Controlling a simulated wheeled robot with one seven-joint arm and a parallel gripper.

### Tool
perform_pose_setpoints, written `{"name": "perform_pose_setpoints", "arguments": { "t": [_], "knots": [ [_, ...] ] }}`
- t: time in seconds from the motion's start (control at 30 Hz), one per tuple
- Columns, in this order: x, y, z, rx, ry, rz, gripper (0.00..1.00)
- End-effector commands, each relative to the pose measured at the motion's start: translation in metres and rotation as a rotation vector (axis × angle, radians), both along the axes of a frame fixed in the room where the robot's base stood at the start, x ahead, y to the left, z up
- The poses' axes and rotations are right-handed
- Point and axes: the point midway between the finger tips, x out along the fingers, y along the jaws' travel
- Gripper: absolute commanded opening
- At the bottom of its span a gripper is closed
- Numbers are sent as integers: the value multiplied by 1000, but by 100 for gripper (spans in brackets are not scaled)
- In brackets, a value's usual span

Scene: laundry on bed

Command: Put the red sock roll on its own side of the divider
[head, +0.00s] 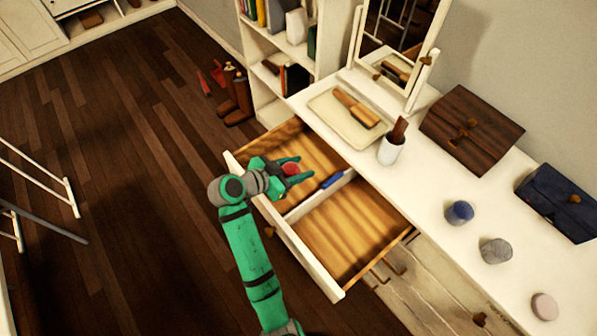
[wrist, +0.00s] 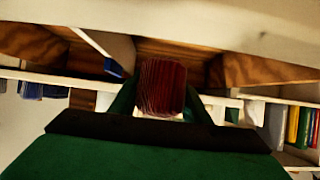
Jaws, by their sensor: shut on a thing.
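The red sock roll (head: 291,169) is between the green fingers of my gripper (head: 300,171), which is shut on it. It also fills the middle of the wrist view (wrist: 162,88), its ribbed face showing. My gripper holds it over the far-left compartment of the open drawer (head: 285,237). The pale divider (head: 307,205) crosses the drawer, to the right of the roll; it also shows in the wrist view (wrist: 105,44). The near-right compartment (head: 352,228) looks empty. My gripper hides part of the far-left compartment's floor.
A small blue item (head: 332,179) lies close by the divider, at its dresser end. On the dresser top are a blue roll (head: 460,212), a grey roll (head: 495,250), a pink roll (head: 544,306), a white cup (head: 391,151) and a tray (head: 326,108).

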Motion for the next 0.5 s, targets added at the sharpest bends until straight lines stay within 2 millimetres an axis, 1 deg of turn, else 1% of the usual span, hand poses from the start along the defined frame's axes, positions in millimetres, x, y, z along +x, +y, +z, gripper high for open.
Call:
{"name": "perform_pose_setpoints", "arguments": {
  "t": [0.17, 0.4, 0.5],
  "knots": [
    [6, 2, -8, 0, 2, 0, 20],
    [6, 1, -38, -1, 3, 0, 20],
    [7, 1, -40, 0, 0, -1, 20]
  ]
}}
